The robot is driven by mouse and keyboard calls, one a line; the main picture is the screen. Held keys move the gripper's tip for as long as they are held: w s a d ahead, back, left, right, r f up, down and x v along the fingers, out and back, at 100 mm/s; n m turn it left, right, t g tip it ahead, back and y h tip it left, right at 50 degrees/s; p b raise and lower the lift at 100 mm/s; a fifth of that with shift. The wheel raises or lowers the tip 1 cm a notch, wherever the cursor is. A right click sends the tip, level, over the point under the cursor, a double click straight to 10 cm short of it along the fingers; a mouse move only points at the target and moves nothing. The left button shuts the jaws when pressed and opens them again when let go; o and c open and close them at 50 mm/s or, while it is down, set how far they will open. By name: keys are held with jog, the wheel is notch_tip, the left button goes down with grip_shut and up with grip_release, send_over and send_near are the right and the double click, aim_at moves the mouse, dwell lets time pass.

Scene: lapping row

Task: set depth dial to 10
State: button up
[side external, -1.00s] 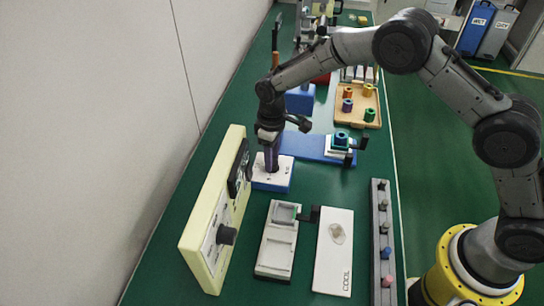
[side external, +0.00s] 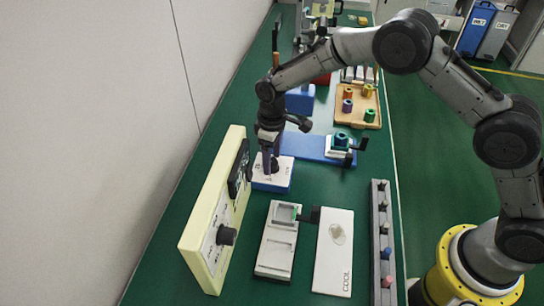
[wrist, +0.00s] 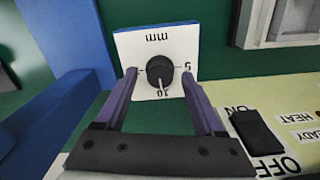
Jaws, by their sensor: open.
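The depth dial is a dark round knob (wrist: 160,71) on a white plate marked mm, 5 and 10, on top of a blue-sided box (side external: 272,184). In the wrist view its pale pointer line points toward the 10 mark. My gripper (wrist: 159,76) is open, with one purple finger on each side of the knob and visible gaps between them. In the side view my gripper (side external: 271,165) is low over the plate, and the dark knob shows beside a finger.
A cream panel (side external: 211,238) with a knob and a black switch (wrist: 257,136) marked ON and OFF stands close on the left. A white tray (side external: 279,248) and a COOL plate (side external: 334,265) lie in front.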

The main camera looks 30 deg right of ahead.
notch_tip(320, 180, up, 14)
dwell(0.5)
notch_tip(320, 180, up, 7)
jog(key=t, duration=0.1)
send_over(272, 161)
jog(key=d, duration=0.3)
jog(key=s+d+r+m+t, duration=0.2)
jog(key=s+d+r, duration=0.45)
jog(key=r, duration=0.35)
jog(key=s+d+r+m+t, duration=0.1)
jog(key=s+d+r, duration=0.15)
jog(key=s, duration=0.45)
jog(key=s+d+r+m+t, duration=0.1)
jog(key=s+d, duration=0.2)
jog(key=s, duration=0.3)
jog(key=s+d+f+m, duration=0.2)
jog(key=s+f, duration=0.7)
jog(key=s, duration=0.4)
jog(key=shift+s+m+t, duration=0.3)
jog(key=shift+s+m, duration=0.1)
